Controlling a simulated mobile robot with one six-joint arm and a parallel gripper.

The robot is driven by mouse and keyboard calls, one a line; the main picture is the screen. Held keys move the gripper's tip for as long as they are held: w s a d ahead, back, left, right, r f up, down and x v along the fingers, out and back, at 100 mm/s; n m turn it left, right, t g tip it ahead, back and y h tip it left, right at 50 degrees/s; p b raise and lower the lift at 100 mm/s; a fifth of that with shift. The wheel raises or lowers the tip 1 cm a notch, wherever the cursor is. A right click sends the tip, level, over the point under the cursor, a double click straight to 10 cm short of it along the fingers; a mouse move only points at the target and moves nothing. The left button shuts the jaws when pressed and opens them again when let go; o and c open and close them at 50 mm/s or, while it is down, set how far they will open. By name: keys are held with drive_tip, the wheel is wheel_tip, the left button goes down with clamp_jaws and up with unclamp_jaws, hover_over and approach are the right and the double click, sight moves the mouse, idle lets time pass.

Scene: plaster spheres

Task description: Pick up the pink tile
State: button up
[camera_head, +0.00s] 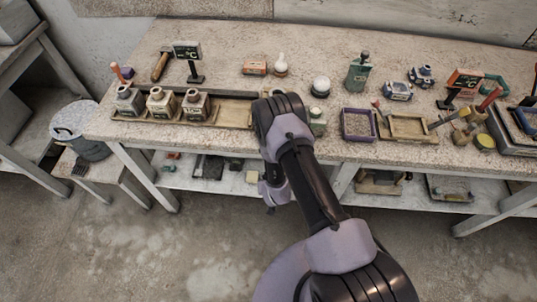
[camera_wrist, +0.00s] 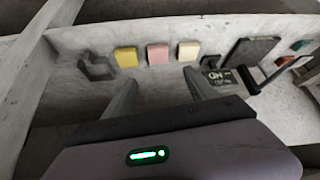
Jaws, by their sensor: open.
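The pink tile (camera_wrist: 158,54) lies on the shelf in the wrist view, between a yellow tile (camera_wrist: 126,57) and a cream tile (camera_wrist: 188,52), with small gaps between them. My gripper (camera_wrist: 161,82) is open and empty. Its two fingers point towards the row of tiles, with the pink tile beyond the space between them. In the head view, my gripper (camera_head: 270,198) is low in front of the bench's lower shelf, largely hidden by my arm. I cannot make out the pink tile there; my arm covers that part of the shelf.
A dark sign with white lettering (camera_wrist: 217,78) stands near the right finger. A dark flat box (camera_wrist: 250,50) lies farther right, and a grey angular object (camera_wrist: 96,67) lies left of the tiles. The cluttered bench top (camera_head: 225,60) is above the lower shelf (camera_head: 222,180).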

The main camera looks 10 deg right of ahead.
drive_tip(key=b+x, duration=0.3)
drive_tip(key=x, duration=0.2)
drive_tip(key=b+x, duration=0.4)
drive_tip(key=x, duration=0.2)
drive_tip(key=b+x, duration=0.3)
drive_tip(key=x, duration=0.3)
drive_tip(key=shift+s+d+f, duration=0.25)
drive_tip(key=shift+d, duration=0.05)
drive_tip(key=shift+r, duration=0.15)
drive_tip(key=shift+c, duration=0.5)
drive_tip(key=c, duration=1.2)
